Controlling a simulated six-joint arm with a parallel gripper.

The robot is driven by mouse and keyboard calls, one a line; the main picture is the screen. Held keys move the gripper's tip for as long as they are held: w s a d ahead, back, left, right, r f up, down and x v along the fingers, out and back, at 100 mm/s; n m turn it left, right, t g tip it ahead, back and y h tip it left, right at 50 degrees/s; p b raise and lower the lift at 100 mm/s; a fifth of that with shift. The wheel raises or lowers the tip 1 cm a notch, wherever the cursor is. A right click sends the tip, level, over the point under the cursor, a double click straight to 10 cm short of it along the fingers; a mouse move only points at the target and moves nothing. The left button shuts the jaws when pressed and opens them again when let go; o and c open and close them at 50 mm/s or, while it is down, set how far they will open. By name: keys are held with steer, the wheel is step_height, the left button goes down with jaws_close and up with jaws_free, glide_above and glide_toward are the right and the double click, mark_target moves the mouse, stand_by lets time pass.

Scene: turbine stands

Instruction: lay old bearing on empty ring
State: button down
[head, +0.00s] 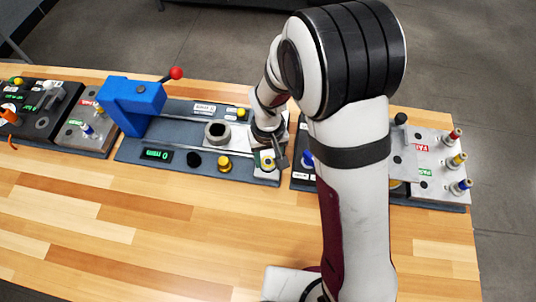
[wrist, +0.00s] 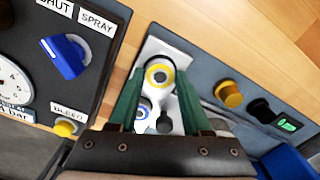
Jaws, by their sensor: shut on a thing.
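My gripper (wrist: 160,76) points down over a white plate (wrist: 150,48) at the right end of the middle stand. Its green fingers are shut on a pale round bearing with a yellow ring (wrist: 160,73), which lies between the fingertips at or just above the plate. I cannot tell whether it touches the plate. A second round part with a blue ring (wrist: 145,106) shows between the fingers, nearer the palm, partly hidden. A dark round knob or hole (wrist: 165,125) lies beside it. In the head view the white plate (head: 264,172) shows below my gripper (head: 270,153).
The middle stand has a blue press (head: 133,104) with a red-tipped lever, a grey ring-shaped holder (head: 217,132), a yellow button (head: 224,163) and a green display (head: 157,154). Another stand with gauge and blue knob (wrist: 66,57) is close beside my gripper. The front wooden tabletop is clear.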

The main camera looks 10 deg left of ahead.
mark_target(268, 162)
steer(key=shift+f, duration=0.1)
steer(key=shift+f, duration=0.2)
steer(key=shift+s, duration=0.1)
steer(key=shift+c, duration=0.6)
jaws_free()
steer(key=shift+r, duration=0.15)
steer(key=shift+r, duration=3.45)
